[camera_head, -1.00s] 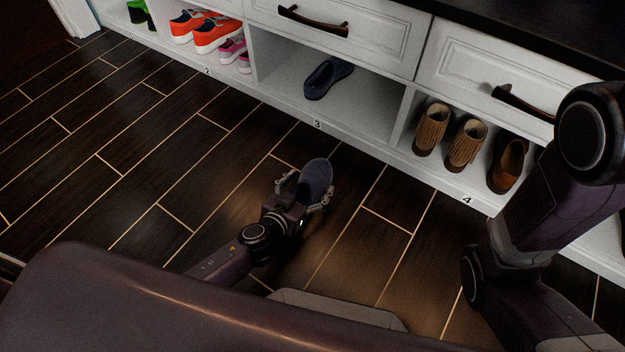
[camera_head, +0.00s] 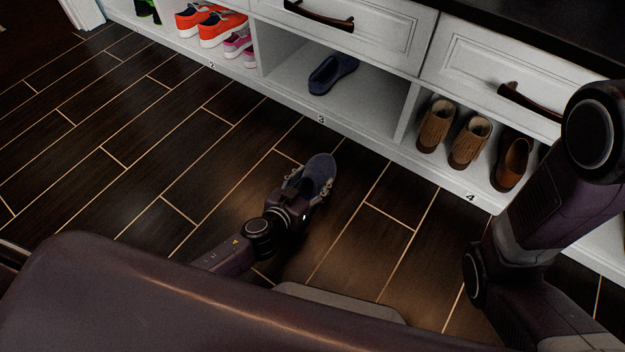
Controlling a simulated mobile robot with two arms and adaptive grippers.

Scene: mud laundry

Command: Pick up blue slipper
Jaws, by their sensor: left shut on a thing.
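A blue slipper (camera_head: 320,170) is on or just above the dark wood floor in front of the cabinet; I cannot tell whether it touches the floor. My left gripper (camera_head: 309,187) is shut on it, with a finger on each side of the slipper. The slipper's toe points up and away from my gripper. A matching blue slipper (camera_head: 333,73) lies in the cubby marked 3. My right arm stands at the right edge, and its gripper is out of view.
Orange sneakers (camera_head: 222,29) and pink shoes (camera_head: 238,44) are in cubby 2. Fringed brown boots (camera_head: 436,127) and a brown shoe (camera_head: 513,162) are in cubby 4. Drawers with dark handles (camera_head: 319,16) are above. The floor (camera_head: 110,185) at left is clear.

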